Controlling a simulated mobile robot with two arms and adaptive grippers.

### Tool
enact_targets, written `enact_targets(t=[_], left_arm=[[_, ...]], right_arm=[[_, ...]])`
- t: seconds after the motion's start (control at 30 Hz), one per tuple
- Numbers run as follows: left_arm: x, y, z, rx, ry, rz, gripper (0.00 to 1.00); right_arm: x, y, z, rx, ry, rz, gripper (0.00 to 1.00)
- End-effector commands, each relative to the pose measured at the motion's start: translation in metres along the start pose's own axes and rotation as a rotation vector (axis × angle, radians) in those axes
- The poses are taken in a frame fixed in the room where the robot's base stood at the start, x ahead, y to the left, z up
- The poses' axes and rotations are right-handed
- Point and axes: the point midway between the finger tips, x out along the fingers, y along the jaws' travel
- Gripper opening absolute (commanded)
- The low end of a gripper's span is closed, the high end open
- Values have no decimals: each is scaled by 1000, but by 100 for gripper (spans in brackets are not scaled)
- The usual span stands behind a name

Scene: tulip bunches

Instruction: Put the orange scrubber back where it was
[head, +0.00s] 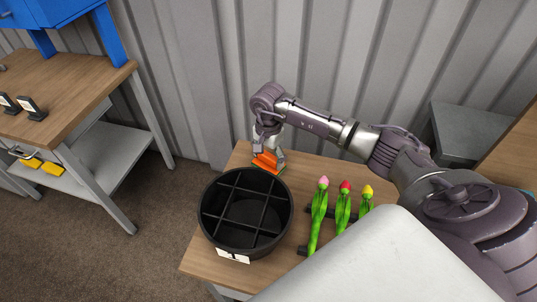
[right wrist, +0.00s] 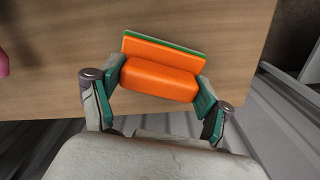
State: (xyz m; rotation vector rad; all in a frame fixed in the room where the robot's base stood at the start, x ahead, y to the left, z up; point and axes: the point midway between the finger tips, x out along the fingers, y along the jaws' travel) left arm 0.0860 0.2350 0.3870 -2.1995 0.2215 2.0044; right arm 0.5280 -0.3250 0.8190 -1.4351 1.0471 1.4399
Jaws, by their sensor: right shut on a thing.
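The orange scrubber (head: 266,161) is an orange block with a green edge layer, at the back left of the wooden table (head: 212,249), behind the black bucket. My right gripper (head: 268,155) is shut on it from above. In the right wrist view the scrubber (right wrist: 160,78) sits between the two green-padded fingers of the right gripper (right wrist: 158,88), with wooden tabletop behind it. I cannot tell whether it touches the table. My left gripper is not in view.
A round black bucket (head: 204,232) with a divider grid stands just in front of the scrubber. Pink, red and yellow tulips (head: 320,205) lie to its right on a dark rack. A corrugated wall rises behind. Another workbench (head: 85,85) stands at the left.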

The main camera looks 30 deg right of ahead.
Motion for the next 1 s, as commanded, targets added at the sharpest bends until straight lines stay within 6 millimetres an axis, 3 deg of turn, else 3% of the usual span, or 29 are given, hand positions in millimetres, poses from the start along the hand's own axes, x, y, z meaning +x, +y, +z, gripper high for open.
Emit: enact_targets(t=[0.33, 0.37, 0.5, 0.83, 1.0], left_arm=[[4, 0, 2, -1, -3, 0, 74], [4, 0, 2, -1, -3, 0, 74], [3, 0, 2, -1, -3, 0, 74], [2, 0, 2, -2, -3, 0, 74], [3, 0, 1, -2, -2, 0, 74]], right_arm=[[5, -1, -1, 0, 1, -3, 45], [5, -1, -1, 0, 1, -3, 79], [3, 0, 0, 0, 1, -3, 100], [2, 0, 0, 0, 1, -2, 100], [-11, -2, -2, 0, 3, -7, 100]])
